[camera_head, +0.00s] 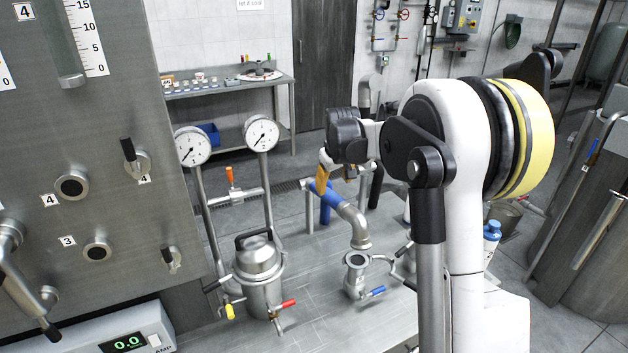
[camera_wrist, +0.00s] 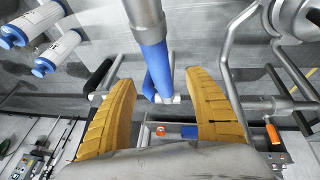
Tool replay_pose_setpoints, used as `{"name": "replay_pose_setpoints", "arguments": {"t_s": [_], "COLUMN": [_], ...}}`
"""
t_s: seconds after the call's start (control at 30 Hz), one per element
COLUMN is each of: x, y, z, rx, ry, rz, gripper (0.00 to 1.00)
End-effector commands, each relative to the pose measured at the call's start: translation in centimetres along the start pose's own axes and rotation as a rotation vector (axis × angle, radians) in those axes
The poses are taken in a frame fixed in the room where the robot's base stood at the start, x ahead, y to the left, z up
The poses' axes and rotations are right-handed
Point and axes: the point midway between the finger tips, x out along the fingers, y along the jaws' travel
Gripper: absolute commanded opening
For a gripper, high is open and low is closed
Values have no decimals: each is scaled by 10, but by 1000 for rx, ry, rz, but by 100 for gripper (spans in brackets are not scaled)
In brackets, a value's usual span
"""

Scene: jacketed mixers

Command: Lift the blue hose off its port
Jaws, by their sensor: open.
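The blue hose (camera_head: 327,192) has a steel elbow (camera_head: 353,220) whose lower end is at the steel port (camera_head: 356,261) on the metal deck. I cannot tell whether they touch. My gripper (camera_head: 322,178) is above the hose's blue part, with one orange finger clearly visible in the head view. In the wrist view the blue hose (camera_wrist: 155,62) and its steel end (camera_wrist: 144,12) run between the two spread fingers of my gripper (camera_wrist: 160,82). Gaps show on both sides of the hose, and the fingers are not closed on it.
A lidded steel pot (camera_head: 259,268) stands left of the port, with two dial gauges (camera_head: 262,134) on posts behind it. A blue-handled valve (camera_head: 376,292) is at the port's base. A steel control panel (camera_head: 85,120) fills the left. White bottles with blue caps (camera_head: 491,237) stand right.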

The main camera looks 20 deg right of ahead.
Motion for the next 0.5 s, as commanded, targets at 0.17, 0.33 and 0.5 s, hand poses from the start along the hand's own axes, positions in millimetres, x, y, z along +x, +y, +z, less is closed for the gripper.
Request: {"name": "replay_pose_setpoints", "arguments": {"t_s": [0.17, 0.33, 0.5], "x": [21, 56, 87], "y": [2, 2, 2], "z": [-1, 0, 0], "rx": [-1, -1, -1], "ry": [-2, -2, -1], "rz": [1, 1, 1], "gripper": [62, 62, 62]}}
